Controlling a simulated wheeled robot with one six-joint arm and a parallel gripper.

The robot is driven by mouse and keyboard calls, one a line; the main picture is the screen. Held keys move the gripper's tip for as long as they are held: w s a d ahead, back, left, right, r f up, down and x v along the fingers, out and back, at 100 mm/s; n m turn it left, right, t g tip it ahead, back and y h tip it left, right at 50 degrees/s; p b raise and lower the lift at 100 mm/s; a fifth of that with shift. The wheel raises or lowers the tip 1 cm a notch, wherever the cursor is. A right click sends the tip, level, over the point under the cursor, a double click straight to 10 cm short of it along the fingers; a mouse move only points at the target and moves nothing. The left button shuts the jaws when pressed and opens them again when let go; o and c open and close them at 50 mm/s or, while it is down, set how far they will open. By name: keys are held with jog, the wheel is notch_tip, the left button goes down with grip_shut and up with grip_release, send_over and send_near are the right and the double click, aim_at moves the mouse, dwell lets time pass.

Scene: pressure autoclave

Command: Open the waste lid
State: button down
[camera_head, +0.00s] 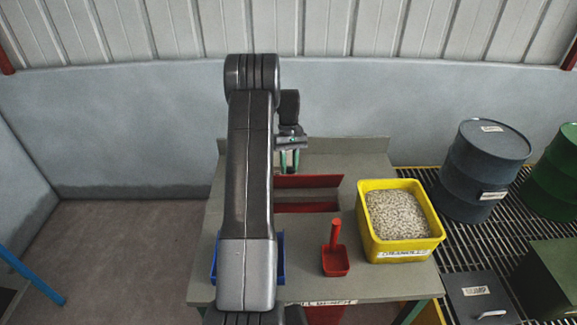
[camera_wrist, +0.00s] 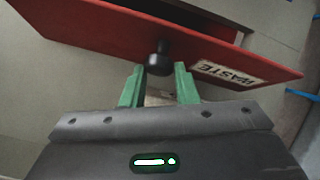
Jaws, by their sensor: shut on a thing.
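The red waste lid (camera_wrist: 100,28) fills the upper part of the wrist view, with a white WASTE label (camera_wrist: 229,73) on its face and a black knob (camera_wrist: 159,58) near its middle. My gripper (camera_wrist: 158,70) has its green fingers on either side of the knob and is shut on it. Part of a red-edged opening shows behind the lid's upper right, so the lid looks tilted away from it. In the head view my gripper (camera_head: 289,166) is at the back of the table, just above a red panel (camera_head: 315,181). My arm hides the left part there.
A yellow bin of pale granules (camera_head: 433,246) and a red scoop (camera_head: 335,261) stand on the table (camera_head: 340,290) to the right. A blue tray (camera_head: 280,257) is partly behind my arm. Drums (camera_head: 487,170) stand on grating at far right.

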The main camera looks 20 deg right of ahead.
jog(key=shift+d+f, duration=0.2)
jog(key=shift+f, duration=0.05)
jog(key=c, duration=1.4)
grip_release()
jog(key=shift+s, duration=0.1)
jog(key=shift+c, duration=0.2)
jog(key=o, duration=0.3)
jog(key=shift+d+f, duration=0.1)
jog(key=shift+d, duration=0.25)
jog(key=shift+a, duration=0.2)
jog(key=b+v, duration=0.1)
jog(key=v, duration=1.3)
jog(key=shift+f, duration=0.1)
jog(key=p+x, duration=0.1)
jog(key=x, duration=1.2)
jog(key=shift+s+a+f, duration=0.1)
jog(key=shift+a+f, duration=0.05)
jog(key=shift+f, duration=0.05)
jog(key=shift+r, duration=0.1)
